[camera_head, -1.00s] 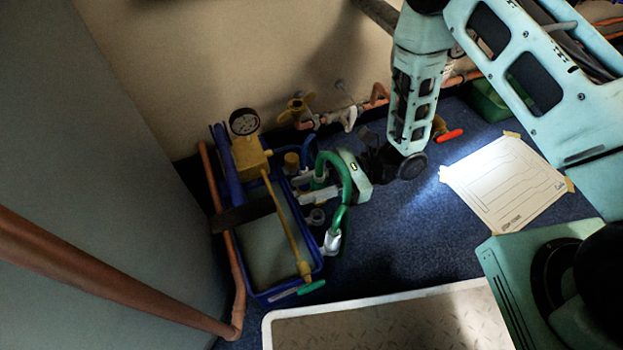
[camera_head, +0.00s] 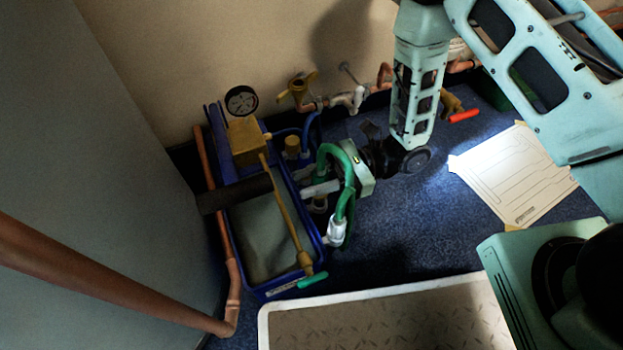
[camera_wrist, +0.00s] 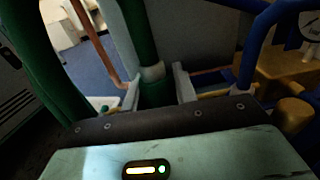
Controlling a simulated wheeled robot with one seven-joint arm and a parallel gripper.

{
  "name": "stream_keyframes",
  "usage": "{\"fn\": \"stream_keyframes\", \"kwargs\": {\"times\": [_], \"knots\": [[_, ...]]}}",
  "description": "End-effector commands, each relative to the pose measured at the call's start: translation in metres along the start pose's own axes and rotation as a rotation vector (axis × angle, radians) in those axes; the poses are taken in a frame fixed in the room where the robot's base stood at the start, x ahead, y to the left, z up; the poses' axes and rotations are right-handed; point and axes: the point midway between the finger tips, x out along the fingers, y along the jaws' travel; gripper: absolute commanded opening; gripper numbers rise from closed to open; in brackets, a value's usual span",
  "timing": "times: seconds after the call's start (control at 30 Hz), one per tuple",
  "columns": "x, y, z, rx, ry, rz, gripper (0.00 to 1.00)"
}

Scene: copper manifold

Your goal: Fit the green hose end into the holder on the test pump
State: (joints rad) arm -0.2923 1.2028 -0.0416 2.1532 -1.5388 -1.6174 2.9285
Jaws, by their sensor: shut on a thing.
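The test pump is a blue tray (camera_head: 262,292) with a yellow block (camera_head: 247,142), a gauge (camera_head: 241,101) and a yellow lever (camera_head: 287,215). My gripper (camera_head: 311,182) reaches left over the tray's right edge. Its pale fingers are shut on the green hose. The green hose (camera_head: 349,165) loops over the gripper; a white fitting (camera_head: 336,231) shows at its lower part by the tray. In the wrist view, the hose (camera_wrist: 142,40) with a pale collar (camera_wrist: 152,72) stands between the fingers (camera_wrist: 158,90). The held tip and the holder cannot be made out clearly.
Copper pipes (camera_head: 232,275) run along the tray's left side. Wall pipework with a yellow valve (camera_head: 298,90) and a red-handled valve (camera_head: 463,116) lies behind. A taped paper sheet (camera_head: 515,180) and a white-edged mat (camera_head: 380,301) lie right and in front. Blue floor between is clear.

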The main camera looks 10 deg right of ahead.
Motion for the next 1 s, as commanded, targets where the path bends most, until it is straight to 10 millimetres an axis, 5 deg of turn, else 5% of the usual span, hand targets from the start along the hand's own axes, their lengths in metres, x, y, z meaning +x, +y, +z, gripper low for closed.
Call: {"fn": "stream_keyframes", "kwargs": {"times": [1.0], "knots": [[-0.001, 0.0, -0.021, 0.001, 0.0, -0.001, 0.02]]}}
